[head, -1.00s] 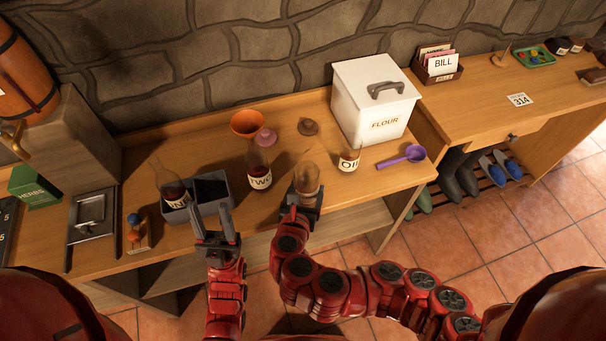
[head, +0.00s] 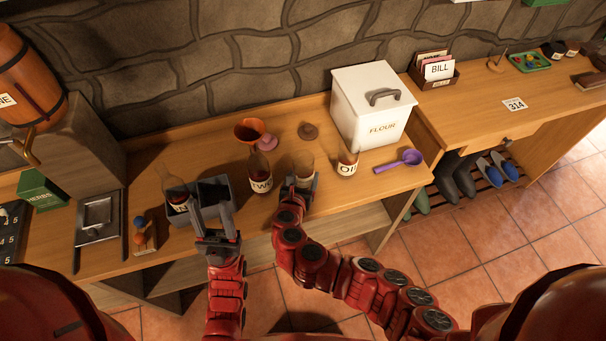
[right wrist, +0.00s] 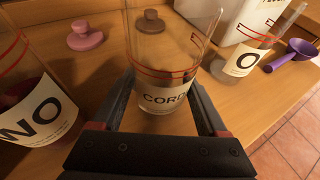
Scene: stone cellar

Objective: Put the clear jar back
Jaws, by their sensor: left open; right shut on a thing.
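The clear jar (head: 303,168) is in my right gripper (head: 300,182), near the front of the wooden counter. In the right wrist view the jar (right wrist: 160,50) is upright between the two fingers, with a red line and a label reading "CORD", the rest cut off.
Behind are an orange funnel (head: 252,131), a pink lid (head: 268,143) and a brown lid (head: 308,131). A flour bin (head: 372,105) and purple scoop (head: 400,162) are right.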

